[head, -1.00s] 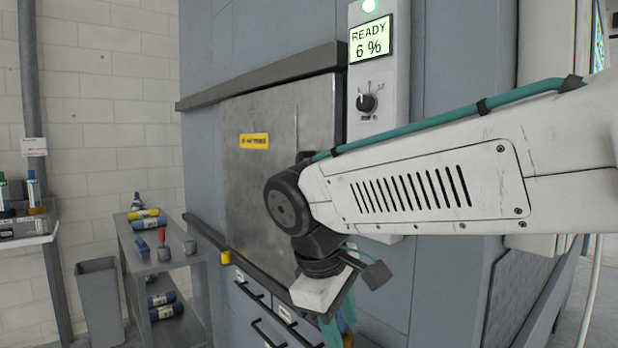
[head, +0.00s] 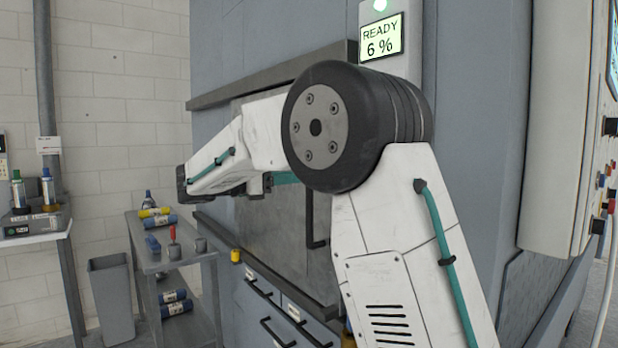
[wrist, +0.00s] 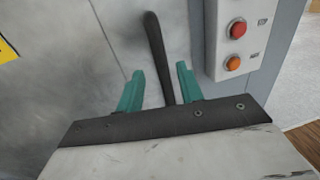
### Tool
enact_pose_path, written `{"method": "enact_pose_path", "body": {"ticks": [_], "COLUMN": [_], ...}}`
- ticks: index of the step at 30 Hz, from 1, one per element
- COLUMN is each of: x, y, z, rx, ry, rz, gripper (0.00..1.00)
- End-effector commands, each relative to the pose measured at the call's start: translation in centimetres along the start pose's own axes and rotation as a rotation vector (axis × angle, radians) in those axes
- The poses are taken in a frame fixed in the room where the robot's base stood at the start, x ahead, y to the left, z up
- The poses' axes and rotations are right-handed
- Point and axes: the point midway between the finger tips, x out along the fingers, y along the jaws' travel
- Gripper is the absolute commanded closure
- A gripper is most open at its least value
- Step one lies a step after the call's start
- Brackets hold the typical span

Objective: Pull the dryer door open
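The dryer door (head: 268,225) is a grey metal panel in the cabinet front, partly hidden behind my arm in the head view; it looks closed. Its dark vertical bar handle (head: 309,220) shows below my elbow joint. In the wrist view the handle (wrist: 157,50) runs down between the two teal fingers of my gripper (wrist: 159,85). The fingers are apart, with a gap on each side of the bar, so the gripper is open. How deep the bar sits between them is unclear. In the head view my forearm hides most of the gripper.
A display panel (head: 382,38) reads READY 6 % under a green light. A panel with red and orange buttons (wrist: 237,45) stands close right of the handle. Drawers (head: 262,318) sit below the door. A cart with bottles (head: 160,255) and a grey bin (head: 110,295) stand left.

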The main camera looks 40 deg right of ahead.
Motion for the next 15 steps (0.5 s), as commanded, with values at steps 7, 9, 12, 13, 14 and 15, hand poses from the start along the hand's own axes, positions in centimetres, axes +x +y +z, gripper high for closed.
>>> {"method": "enact_pose_path", "body": {"ticks": [7, 9, 12, 13, 14, 15], "x": [4.2, 5.0, 5.8, 5.9, 6.0, 6.1], "y": [-0.1, -0.1, -0.1, -0.1, -0.1, -0.1], "z": [0.0, 0.0, 0.0, 0.0, -0.1, -0.1], "rx": [0.0, 0.001, 0.001, 0.001, 0.001, 0.001], "ry": [0.002, 0.002, 0.002, 0.002, 0.002, 0.003], "rz": [-0.003, -0.002, -0.001, -0.001, -0.001, -0.001], "gripper": [0.63, 0.63, 0.63, 0.63, 0.63, 0.63]}}
